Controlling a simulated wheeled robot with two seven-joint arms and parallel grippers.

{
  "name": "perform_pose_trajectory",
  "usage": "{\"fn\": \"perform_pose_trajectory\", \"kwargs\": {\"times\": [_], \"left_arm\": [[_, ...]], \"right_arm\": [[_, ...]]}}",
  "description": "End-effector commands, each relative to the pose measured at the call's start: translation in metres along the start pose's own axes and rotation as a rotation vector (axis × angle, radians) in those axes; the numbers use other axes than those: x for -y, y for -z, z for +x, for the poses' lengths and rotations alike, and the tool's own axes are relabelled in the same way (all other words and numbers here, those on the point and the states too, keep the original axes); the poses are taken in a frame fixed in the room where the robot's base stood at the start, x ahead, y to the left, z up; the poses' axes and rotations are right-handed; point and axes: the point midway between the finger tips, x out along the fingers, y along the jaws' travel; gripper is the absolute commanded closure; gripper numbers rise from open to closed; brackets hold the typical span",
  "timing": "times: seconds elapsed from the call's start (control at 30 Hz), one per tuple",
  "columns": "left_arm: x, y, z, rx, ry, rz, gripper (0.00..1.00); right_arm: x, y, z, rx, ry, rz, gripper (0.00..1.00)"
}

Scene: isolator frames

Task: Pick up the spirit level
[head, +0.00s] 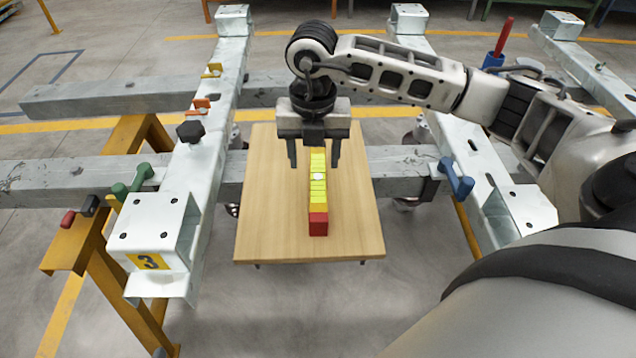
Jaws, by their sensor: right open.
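The spirit level (318,196) is a long yellow bar with a red end. It lies on a light wooden table (270,215), running away from me, with the red end nearest. Its far end is hidden behind my right gripper. My right gripper (314,165) points down over the far part of the level. Its two dark fingers are apart, one on each side of the bar in the picture. I cannot tell how high the fingertips are above the table. My left gripper is not in view.
Colored knobs, such as a green one (133,180) and a blue one (456,178), stick out from the frames. The table's near part is clear beside the level.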

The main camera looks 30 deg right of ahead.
Motion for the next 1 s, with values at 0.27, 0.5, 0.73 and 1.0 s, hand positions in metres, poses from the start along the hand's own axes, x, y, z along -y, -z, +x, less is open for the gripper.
{"fn": "perform_pose_trajectory", "kwargs": {"times": [0.27, 0.5, 0.73, 1.0], "left_arm": [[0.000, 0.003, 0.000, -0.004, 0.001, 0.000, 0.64], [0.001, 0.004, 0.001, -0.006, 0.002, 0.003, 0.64], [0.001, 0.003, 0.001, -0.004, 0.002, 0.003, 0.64], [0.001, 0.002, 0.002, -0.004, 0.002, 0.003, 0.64]], "right_arm": [[0.004, -0.002, 0.024, -0.003, 0.002, 0.001, 0.45], [0.007, -0.005, 0.056, -0.002, 0.000, -0.001, 0.45], [0.007, -0.005, 0.060, -0.001, -0.001, -0.002, 0.45], [0.007, -0.005, 0.060, -0.001, -0.001, -0.001, 1.00]]}}
